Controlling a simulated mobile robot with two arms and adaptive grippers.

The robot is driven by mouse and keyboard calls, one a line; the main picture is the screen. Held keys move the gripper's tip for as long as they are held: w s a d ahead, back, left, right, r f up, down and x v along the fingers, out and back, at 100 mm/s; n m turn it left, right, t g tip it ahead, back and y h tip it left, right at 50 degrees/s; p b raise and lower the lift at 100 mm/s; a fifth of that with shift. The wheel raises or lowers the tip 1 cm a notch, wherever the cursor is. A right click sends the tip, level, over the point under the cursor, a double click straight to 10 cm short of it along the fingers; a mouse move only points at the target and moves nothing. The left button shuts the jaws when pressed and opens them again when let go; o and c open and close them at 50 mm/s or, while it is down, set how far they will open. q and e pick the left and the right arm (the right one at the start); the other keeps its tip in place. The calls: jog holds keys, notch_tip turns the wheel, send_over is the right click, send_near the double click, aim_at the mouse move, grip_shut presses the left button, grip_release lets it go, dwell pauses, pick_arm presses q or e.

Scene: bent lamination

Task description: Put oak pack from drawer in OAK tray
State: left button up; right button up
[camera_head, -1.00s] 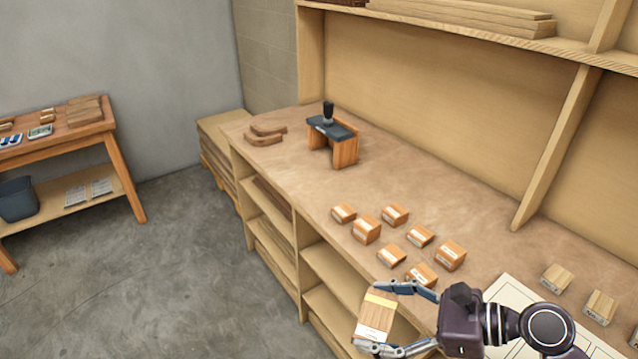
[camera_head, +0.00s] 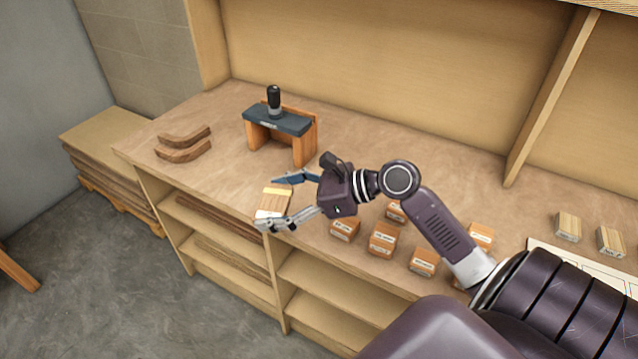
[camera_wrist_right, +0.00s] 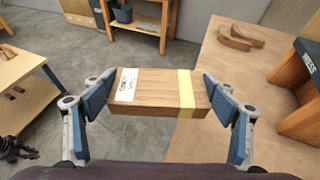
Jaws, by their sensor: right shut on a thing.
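My right gripper (camera_head: 267,204) is shut on a light-brown wooden pack (camera_head: 274,198) with a yellow band and a white label. The pack is held over the front edge of the workbench, left of the wooden blocks. In the right wrist view the pack (camera_wrist_right: 155,92) is clasped at its two ends between the blue finger pads; its label is too small to read surely. No tray that I can tell as the OAK tray is in view, and no drawer shows clearly. My left gripper is not in view.
A press (camera_head: 277,120) with a dark top stands on the workbench (camera_head: 225,125) behind the gripper. Curved wooden pieces (camera_head: 183,145) lie to its left. Several labelled blocks (camera_head: 384,240) sit under and beside my right arm. Open shelves (camera_head: 215,240) are below.

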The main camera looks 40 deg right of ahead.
jog(key=w+d+r+m+t+h+b, duration=0.1)
jog(key=w+d+r+m+h, duration=0.1)
jog(key=w+d+r, duration=0.3)
jog(key=w+d+r+m+t+h+b, duration=0.1)
jog(key=w+d+r+m+t+h, duration=0.1)
jog(key=w+d, duration=0.5)
jog(key=f, duration=1.4)
jog(key=shift+w+a+f, duration=0.35)
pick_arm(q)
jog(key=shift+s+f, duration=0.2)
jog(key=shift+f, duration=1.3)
pick_arm(e)
jog(key=shift+f, duration=2.3)
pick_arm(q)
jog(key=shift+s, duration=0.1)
pick_arm(e)
jog(key=o, duration=1.2)
jog(key=shift+f, duration=0.1)
